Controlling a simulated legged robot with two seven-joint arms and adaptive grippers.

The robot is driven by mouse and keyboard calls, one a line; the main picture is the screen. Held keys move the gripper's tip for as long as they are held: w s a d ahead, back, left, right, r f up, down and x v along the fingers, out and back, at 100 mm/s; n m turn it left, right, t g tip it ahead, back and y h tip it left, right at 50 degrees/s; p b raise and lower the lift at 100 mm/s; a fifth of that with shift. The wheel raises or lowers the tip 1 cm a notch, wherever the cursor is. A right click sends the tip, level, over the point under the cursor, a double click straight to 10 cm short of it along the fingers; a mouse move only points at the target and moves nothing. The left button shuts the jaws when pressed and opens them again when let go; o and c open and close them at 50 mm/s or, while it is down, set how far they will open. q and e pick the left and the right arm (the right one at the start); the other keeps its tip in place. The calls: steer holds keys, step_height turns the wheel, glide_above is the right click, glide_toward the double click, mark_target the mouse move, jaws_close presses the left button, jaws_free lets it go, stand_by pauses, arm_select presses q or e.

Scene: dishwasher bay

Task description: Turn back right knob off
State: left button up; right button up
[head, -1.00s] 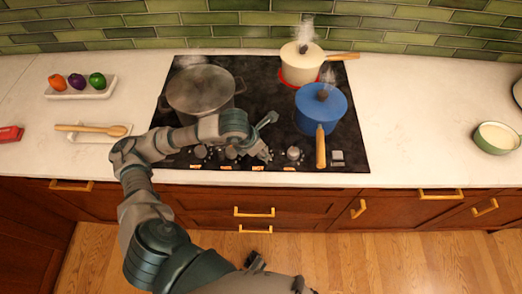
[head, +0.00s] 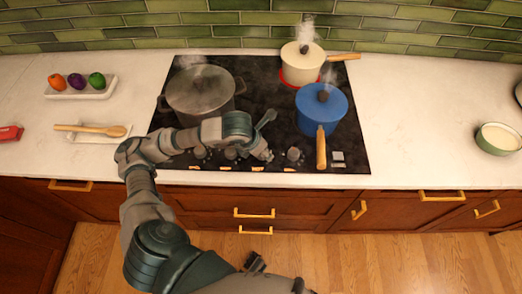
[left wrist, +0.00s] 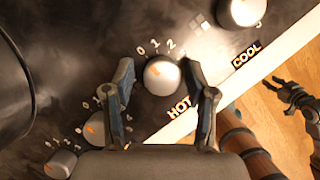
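In the left wrist view a grey round knob (left wrist: 163,76) with an orange mark sits between the two fingers of my left gripper (left wrist: 158,72). The digits 0, 1, 2 are printed around it, and a HOT label lies beside it. The fingers are open, one on each side, and no firm contact is visible. In the head view the left gripper (head: 264,135) is over the stove's front knob row and hides this knob. My right gripper (head: 255,262) is low over the floor, empty and open; it also shows in the left wrist view (left wrist: 292,92).
Neighbouring knobs (head: 293,154) (head: 231,154) stand on both sides. A cream pot (head: 303,68) steams on a red-glowing back right burner. A blue pan (head: 321,106) is in front, its wooden handle (head: 321,150) reaching over the knob row. A grey pot (head: 200,92) stands left.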

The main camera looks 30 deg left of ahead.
arm_select(q)
steer(key=shift+f, duration=0.1)
steer(key=shift+s, duration=0.1)
steer(key=v, duration=1.1)
steer(key=shift+r, duration=0.35)
steer(key=shift+a, duration=0.15)
